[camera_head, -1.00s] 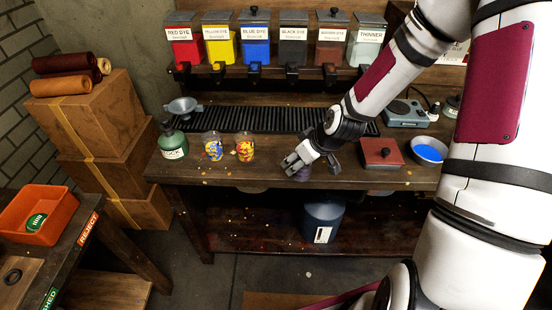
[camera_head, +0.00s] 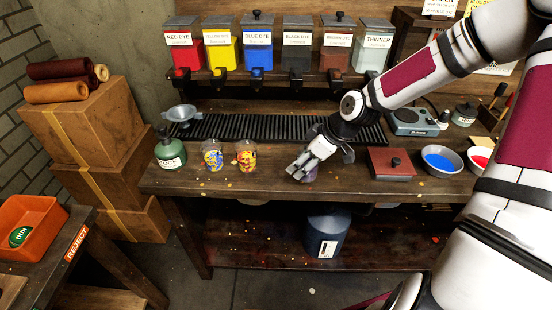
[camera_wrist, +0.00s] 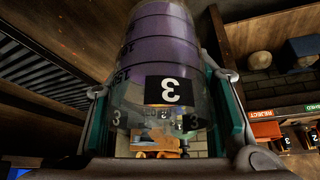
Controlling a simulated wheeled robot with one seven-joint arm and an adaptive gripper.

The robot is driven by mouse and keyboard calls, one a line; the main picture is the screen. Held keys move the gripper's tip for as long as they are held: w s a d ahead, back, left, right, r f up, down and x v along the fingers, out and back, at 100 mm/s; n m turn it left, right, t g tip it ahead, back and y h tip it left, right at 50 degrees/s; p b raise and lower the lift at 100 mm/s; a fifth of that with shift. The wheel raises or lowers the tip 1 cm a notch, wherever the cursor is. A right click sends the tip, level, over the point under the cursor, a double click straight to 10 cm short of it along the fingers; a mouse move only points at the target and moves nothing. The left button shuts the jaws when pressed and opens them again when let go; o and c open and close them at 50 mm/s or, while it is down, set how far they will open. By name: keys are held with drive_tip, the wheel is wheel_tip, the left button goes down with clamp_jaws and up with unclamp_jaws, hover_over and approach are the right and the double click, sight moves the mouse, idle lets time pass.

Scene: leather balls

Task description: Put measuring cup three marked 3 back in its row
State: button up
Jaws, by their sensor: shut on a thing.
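Measuring cup three (camera_wrist: 165,65) is a clear cup with a purple band and a black label marked 3, filling the middle of the wrist view. My gripper (camera_wrist: 165,125) is shut on it, with a finger on each side. In the head view my gripper (camera_head: 303,166) is at the front of the bench, and only a little purple of the cup (camera_head: 310,175) shows below the fingers. I cannot tell whether the cup touches the bench. Two clear cups with coloured patterns, a blue-and-yellow one (camera_head: 212,156) and a red-and-yellow one (camera_head: 245,154), stand to the left of my gripper.
A green bottle (camera_head: 170,150) stands left of the two cups. A black slatted rack (camera_head: 240,127) lies behind them. A red-brown lidded box (camera_head: 390,164) and a blue-filled bowl (camera_head: 441,160) are to the right. Bare bench (camera_head: 275,180) lies between the red-and-yellow cup and my gripper.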

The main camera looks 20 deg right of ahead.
drive_tip(key=w+a, duration=0.1)
drive_tip(key=w, duration=0.2)
drive_tip(key=w+a, duration=0.2)
drive_tip(key=w, duration=0.1)
drive_tip(key=w+a+f+b, duration=0.1)
drive_tip(key=w, duration=0.2)
drive_tip(key=shift+a, duration=0.4)
drive_tip(key=shift+f, duration=1.75)
drive_tip(key=o, duration=1.3)
drive_tip(key=shift+f, duration=0.1)
drive_tip(key=shift+o, duration=0.2)
